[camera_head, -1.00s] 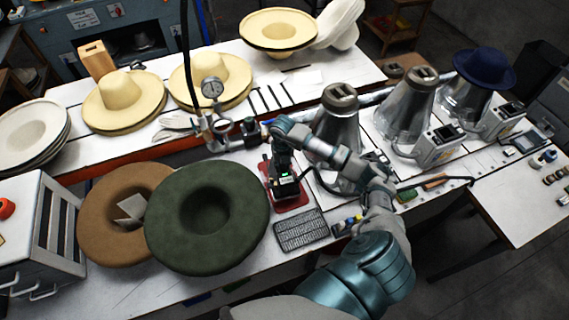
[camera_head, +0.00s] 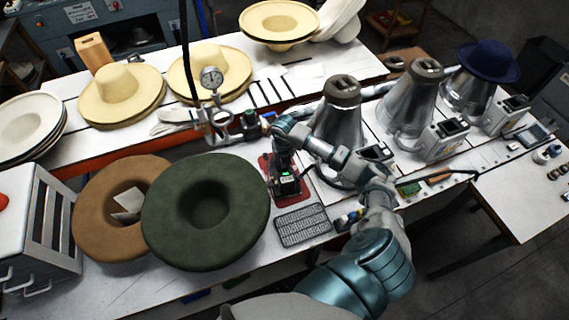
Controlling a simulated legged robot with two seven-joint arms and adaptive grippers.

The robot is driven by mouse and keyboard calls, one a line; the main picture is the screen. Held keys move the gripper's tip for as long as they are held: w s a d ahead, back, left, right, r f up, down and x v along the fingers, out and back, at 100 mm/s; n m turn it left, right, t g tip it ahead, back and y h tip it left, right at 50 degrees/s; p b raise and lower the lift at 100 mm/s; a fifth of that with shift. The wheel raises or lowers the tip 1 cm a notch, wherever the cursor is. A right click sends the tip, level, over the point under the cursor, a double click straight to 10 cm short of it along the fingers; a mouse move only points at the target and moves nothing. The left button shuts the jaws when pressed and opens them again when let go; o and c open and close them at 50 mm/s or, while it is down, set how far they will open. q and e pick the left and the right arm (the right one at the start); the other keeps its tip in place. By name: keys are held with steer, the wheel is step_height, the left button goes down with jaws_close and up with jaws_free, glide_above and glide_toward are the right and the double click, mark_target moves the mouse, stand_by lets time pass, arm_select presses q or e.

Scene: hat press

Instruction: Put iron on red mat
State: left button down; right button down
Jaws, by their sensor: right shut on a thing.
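The red mat (camera_head: 268,172) lies on the white table just right of the green hat. The iron (camera_head: 287,185), a dark body with a small green light, is on or just over the mat; I cannot tell whether it touches. My right gripper (camera_head: 283,158) is at the top of the iron, shut on it. The gripper and iron hide much of the mat. My left gripper is not in the view.
A green hat (camera_head: 232,210) overlaps a brown hat (camera_head: 97,220) to the left. A grey ridged pad (camera_head: 302,225) lies just in front of the mat. Metal cones (camera_head: 340,125) stand to the right. A gauge (camera_head: 211,78) on a stand is behind.

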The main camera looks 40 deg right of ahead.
steer(key=shift+w+r, duration=0.1)
steer(key=shift+r, duration=0.05)
steer(key=shift+d, duration=0.25)
steer(key=c, duration=0.8)
jaws_free()
steer(key=shift+d+f, duration=0.15)
steer(key=shift+f, duration=0.05)
steer(key=shift+c, duration=0.2)
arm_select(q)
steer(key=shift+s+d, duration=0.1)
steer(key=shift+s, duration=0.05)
arm_select(e)
steer(key=shift+s+a+f, duration=0.15)
steer(key=shift+s+a, duration=0.05)
steer(key=shift+s, duration=0.05)
steer(key=shift+r, duration=0.2)
steer(key=r, duration=1)
steer(key=shift+w+d+r, duration=0.1)
steer(key=shift+d+r, duration=0.2)
steer(key=shift+r, duration=0.05)
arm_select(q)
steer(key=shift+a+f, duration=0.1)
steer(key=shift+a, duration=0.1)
arm_select(e)
steer(key=shift+a+r, duration=0.1)
steer(key=shift+r, duration=0.4)
